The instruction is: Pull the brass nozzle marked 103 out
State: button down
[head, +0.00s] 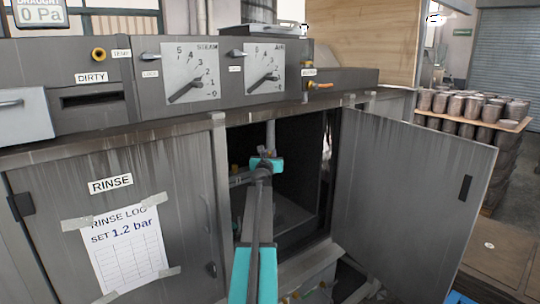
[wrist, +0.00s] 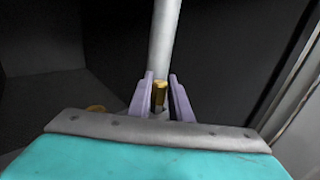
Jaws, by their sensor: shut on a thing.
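My gripper (wrist: 161,78) has its two purple fingers shut on a brass nozzle (wrist: 160,97) at the lower end of a grey vertical pipe (wrist: 164,35). No number can be read on the nozzle. In the head view my gripper (head: 266,152) is inside the open dark cabinet, just below the hanging pipe (head: 270,134); the nozzle cannot be made out there. Nozzle and pipe look in line and touching, though the joint itself is hard to see in the wrist view.
The cabinet door (head: 410,190) stands open at the right; the door marked RINSE (head: 150,160) is shut at the left. A second brass piece (wrist: 95,108) lies low at the left in the wrist view. Dark cabinet walls surround my gripper.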

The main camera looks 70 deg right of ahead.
jog(key=shift+r+p, duration=2)
jog(key=shift+p, duration=0.25)
dwell(0.4)
